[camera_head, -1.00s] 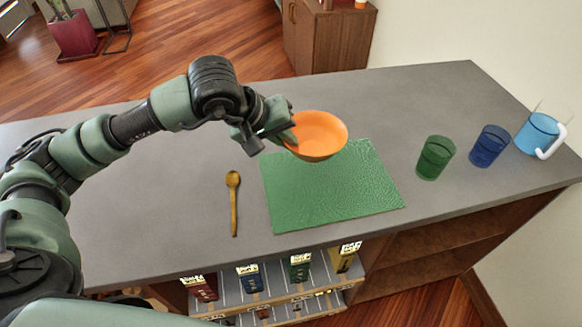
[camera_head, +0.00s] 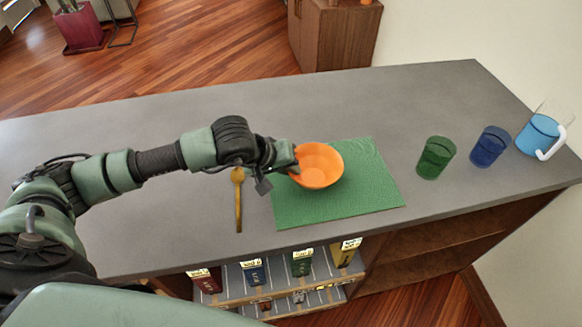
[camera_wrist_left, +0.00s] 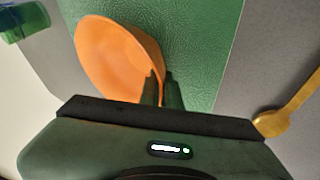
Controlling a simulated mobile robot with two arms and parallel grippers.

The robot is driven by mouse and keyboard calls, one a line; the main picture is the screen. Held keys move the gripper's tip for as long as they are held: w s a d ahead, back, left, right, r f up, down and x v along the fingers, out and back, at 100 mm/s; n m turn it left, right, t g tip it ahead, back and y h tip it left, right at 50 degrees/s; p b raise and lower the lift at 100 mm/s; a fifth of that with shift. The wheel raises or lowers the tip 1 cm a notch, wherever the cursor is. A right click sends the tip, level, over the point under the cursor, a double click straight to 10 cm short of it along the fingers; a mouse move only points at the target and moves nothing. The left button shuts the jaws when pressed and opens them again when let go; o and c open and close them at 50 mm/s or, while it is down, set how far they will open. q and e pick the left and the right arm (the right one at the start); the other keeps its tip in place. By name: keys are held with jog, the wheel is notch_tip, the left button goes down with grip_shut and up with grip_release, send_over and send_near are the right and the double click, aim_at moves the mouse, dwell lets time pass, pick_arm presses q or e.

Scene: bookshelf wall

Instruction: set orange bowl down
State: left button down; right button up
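The orange bowl (camera_head: 318,167) is upright, over the left-middle part of the green mat (camera_head: 360,195). It looks at or very near the mat; I cannot tell whether it touches. My left gripper (camera_head: 288,162) comes in from the left and is shut on the bowl's near-left rim. The left wrist view shows the two fingers (camera_wrist_left: 162,90) on either side of the rim of the bowl (camera_wrist_left: 112,60), with the mat (camera_wrist_left: 200,40) behind. My right gripper is not in view.
A green cup (camera_head: 435,158), a blue cup (camera_head: 490,147) and a pitcher of blue liquid (camera_head: 538,135) stand to the right. The back of the grey counter (camera_head: 400,95) is clear.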

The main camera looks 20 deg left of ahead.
pick_arm(q)
jog(key=shift+f, duration=0.1)
jog(key=c, duration=1.6)
grip_release()
jog(key=shift+r, duration=0.25)
jog(key=shift+s+a+r, duration=0.15)
jog(key=shift+s+r, duration=0.05)
jog(key=shift+r, duration=0.05)
jog(key=b+v, duration=0.2)
jog(key=v, duration=0.9)
jog(key=shift+s+b, duration=0.15)
jog(key=shift+b, duration=0.15)
